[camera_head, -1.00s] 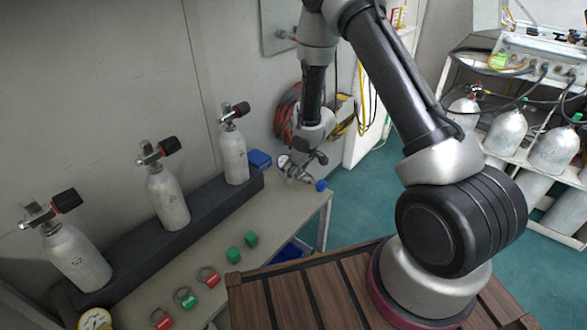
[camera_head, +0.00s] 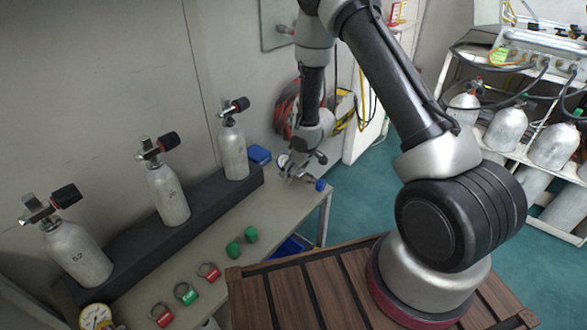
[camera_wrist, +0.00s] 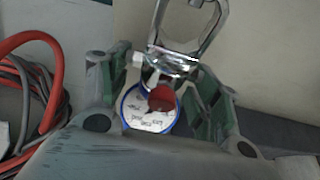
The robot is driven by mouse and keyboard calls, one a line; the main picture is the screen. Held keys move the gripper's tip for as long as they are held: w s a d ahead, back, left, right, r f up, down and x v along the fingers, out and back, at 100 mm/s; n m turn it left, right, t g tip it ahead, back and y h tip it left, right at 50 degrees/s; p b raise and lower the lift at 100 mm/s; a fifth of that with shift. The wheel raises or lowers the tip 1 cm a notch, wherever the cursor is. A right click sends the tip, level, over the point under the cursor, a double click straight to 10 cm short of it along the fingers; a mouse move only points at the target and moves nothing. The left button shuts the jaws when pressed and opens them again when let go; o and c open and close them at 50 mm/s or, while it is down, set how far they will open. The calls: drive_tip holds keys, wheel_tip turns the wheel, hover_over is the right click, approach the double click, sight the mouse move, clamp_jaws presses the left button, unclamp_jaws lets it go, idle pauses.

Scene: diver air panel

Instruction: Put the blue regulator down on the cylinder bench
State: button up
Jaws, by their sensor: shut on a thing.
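The regulator (camera_head: 298,175), silver with a blue knob (camera_head: 320,185) at its right end, is at the far right end of the cylinder bench (camera_head: 240,210). My gripper (camera_head: 309,163) is shut on it from above. I cannot tell whether the regulator touches the bench top. In the wrist view, the two fingers of my gripper (camera_wrist: 160,78) stand either side of the regulator's metal body. Its blue-rimmed gauge (camera_wrist: 148,120) with a red part in front and its silver yoke (camera_wrist: 190,30) show there. The contact of the fingers is partly hidden.
Three grey cylinders with black-knobbed valves (camera_head: 168,195) stand in a dark rack (camera_head: 120,262) along the wall. A blue box (camera_head: 260,155) lies behind the regulator. A hose coil (camera_head: 288,110) hangs behind.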

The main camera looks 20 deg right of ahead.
drive_tip(key=shift+f, duration=1.15)
idle(1.2)
drive_tip(key=o, duration=1.6)
drive_tip(key=shift+r, duration=0.1)
drive_tip(key=v, duration=1.2)
